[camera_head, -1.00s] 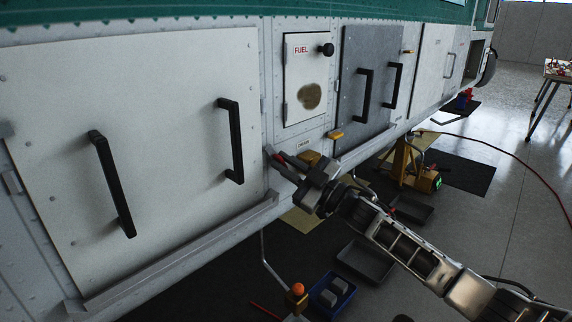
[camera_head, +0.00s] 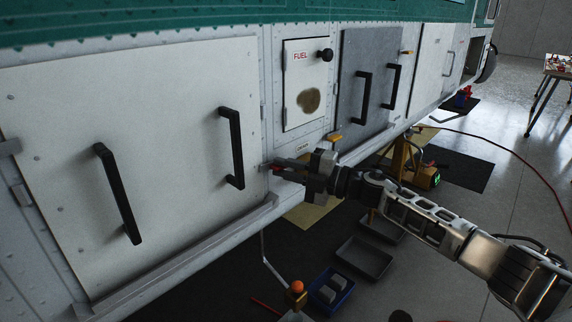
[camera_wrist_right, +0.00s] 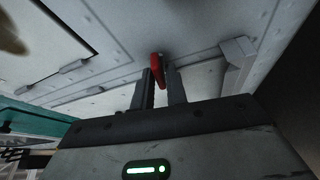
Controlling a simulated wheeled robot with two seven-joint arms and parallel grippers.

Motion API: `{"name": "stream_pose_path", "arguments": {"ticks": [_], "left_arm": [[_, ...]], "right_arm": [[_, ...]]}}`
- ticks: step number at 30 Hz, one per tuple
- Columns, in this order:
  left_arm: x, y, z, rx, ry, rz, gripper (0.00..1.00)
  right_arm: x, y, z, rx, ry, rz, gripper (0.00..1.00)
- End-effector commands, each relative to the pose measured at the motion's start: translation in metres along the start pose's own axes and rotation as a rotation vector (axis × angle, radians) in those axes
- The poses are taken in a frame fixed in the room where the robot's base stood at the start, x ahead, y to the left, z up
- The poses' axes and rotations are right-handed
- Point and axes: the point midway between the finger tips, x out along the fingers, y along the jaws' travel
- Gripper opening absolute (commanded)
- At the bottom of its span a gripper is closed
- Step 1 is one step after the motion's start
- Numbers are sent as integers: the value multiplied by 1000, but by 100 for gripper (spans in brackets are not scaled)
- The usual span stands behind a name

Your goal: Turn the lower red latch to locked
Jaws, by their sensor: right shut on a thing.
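The lower red latch (camera_wrist_right: 157,68) is a small red lever on the white fuselage side. In the right wrist view it sits between the two fingers of my right gripper (camera_wrist_right: 160,85), which is shut on it. My left gripper is not in view.
The white panel has two black handles (camera_head: 118,193). A FUEL door (camera_head: 305,70) with a black knob is above right of my right gripper. Trays (camera_head: 364,258), a blue bin (camera_head: 331,291) and a yellow jack (camera_head: 399,155) stand on the floor below.

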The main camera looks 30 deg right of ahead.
Motion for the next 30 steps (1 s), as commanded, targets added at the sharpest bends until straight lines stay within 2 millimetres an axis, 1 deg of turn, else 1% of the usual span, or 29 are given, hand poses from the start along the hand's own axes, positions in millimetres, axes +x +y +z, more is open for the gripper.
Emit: {"name": "stream_pose_path", "arguments": {"ticks": [4, 12, 26, 27, 28, 29, 30], "left_arm": [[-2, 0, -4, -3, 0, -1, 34], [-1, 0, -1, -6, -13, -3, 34], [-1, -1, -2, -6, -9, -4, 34], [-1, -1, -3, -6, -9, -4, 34], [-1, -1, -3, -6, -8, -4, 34], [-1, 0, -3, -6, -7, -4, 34], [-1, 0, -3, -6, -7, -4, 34]], "right_arm": [[0, 1, 0, -73, 0, -32, 0], [0, 0, 0, -142, -1, -60, 0], [0, 0, 0, -154, -1, -65, 0], [0, 0, 0, -154, -1, -65, 17], [0, 0, 0, -154, -1, -65, 26], [0, 0, 0, -154, -1, -65, 31], [0, 0, 0, -153, -1, -64, 31]]}}
